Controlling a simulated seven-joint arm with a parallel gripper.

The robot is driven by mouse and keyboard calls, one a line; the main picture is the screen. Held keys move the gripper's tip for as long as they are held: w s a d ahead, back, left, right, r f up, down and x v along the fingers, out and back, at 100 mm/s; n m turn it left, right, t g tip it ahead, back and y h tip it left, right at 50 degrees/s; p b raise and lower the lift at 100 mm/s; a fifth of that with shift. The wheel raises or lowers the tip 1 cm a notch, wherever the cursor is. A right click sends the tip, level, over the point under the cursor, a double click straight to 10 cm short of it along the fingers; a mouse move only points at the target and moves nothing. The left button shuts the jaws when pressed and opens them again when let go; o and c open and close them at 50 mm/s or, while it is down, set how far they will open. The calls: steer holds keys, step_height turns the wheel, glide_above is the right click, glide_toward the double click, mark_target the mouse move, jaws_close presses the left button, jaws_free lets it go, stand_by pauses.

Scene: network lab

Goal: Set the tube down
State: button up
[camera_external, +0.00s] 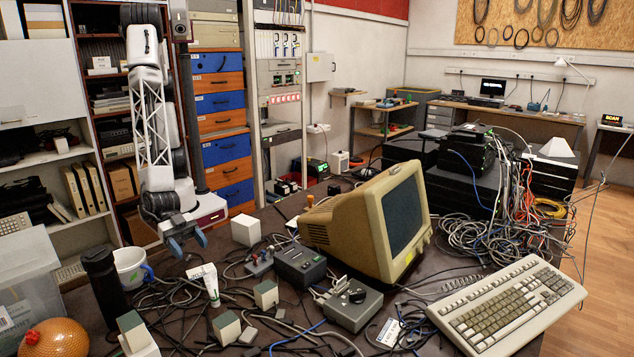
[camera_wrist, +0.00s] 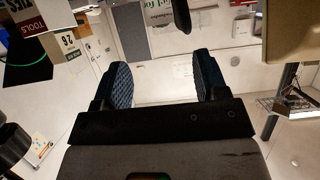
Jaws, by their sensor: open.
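A white tube with a green mark (camera_external: 211,284) stands, slightly tilted, on the dark table among the cables. My gripper (camera_external: 187,243) is open above the table, up and to the left of the tube in the external view, and apart from it. In the wrist view my gripper (camera_wrist: 163,82) shows two blue textured fingers spread apart with nothing between them. I cannot make out the tube in the wrist view.
The cluttered table (camera_external: 440,277) holds a white mug (camera_external: 130,267), a black bottle (camera_external: 103,283), an orange ball (camera_external: 54,339), pale blocks (camera_external: 245,230), grey boxes (camera_external: 352,306), a beige monitor (camera_external: 335,222) and a keyboard (camera_external: 510,304). Loose cables cover much of its front.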

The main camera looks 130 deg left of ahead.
steer(key=s+a+r+m+g+h, duration=0.1)
steer(key=s+a+r+g, duration=0.2)
steer(key=s+a+r, duration=0.4)
steer(key=s+a+r+g+h, duration=0.1)
steer(key=s+a+r+g, duration=0.1)
steer(key=s+a+r, duration=0.5)
steer(key=s+a+r+g+y, duration=0.1)
steer(key=s+a+r+g, duration=0.2)
steer(key=s, duration=0.8)
steer(key=s+a+r+g, duration=0.3)
steer(key=s+a+r, duration=0.3)
steer(key=s, duration=0.6)
steer(key=shift+a+r+n+y, duration=0.35)
steer(key=shift+a+n+y, duration=0.05)
steer(key=shift+a, duration=0.4)
